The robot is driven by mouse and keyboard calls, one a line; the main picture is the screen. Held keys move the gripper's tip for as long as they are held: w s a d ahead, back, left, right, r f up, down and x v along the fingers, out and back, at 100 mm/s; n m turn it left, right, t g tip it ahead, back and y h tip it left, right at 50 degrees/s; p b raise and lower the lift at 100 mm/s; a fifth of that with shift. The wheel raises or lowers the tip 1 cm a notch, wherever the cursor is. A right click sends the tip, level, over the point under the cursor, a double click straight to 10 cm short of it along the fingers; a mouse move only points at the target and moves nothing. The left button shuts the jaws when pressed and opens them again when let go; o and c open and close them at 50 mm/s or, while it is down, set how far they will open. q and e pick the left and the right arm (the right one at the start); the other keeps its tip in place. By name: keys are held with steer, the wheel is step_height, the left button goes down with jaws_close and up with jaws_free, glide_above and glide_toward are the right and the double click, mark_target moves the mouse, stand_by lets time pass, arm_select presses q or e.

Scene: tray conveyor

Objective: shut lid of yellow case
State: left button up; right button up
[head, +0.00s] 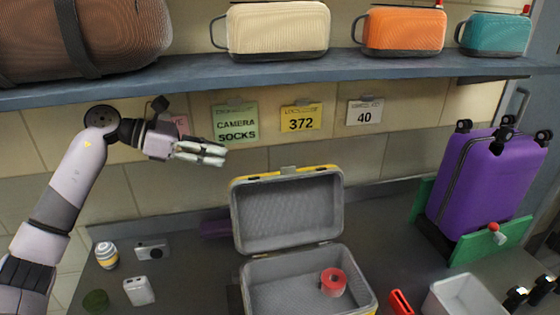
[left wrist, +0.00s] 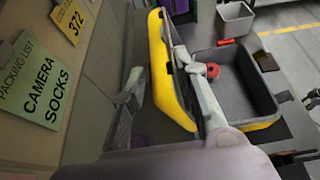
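The yellow case stands open on the dark table, with its grey-lined base (head: 285,285) below and its lid (head: 288,212) raised at the back, leaning against or near the wall. A red tape roll (head: 333,282) lies inside the base. In the left wrist view the lid (left wrist: 160,62) and the base (left wrist: 262,122) also show. My left gripper (head: 214,154) is above and left of the lid, in front of the wall, apart from it. Its two fingers are spread and empty in the left wrist view (left wrist: 165,90). My right gripper does not show.
A shelf (head: 300,72) with bags crosses above. A camera (head: 152,250), a striped jar (head: 106,255) and a white device (head: 139,291) lie left of the case. A red item (head: 400,302), a grey bin (head: 462,297) and a purple suitcase (head: 482,185) are at right.

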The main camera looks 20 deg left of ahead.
mark_target(283, 168)
arm_select(q)
steer(key=p+x, duration=0.2)
steer(key=x, duration=0.3)
steer(key=p+x, duration=0.2)
steer(key=x, duration=0.4)
steer(key=p+x, duration=0.2)
steer(key=x, duration=0.3)
steer(key=shift+d+r, duration=0.2)
steer(key=shift+d, duration=0.1)
steer(key=shift+w+d+f, duration=0.2)
steer(key=shift+w+f, duration=0.05)
jaws_close()
steer(key=shift+r, duration=0.1)
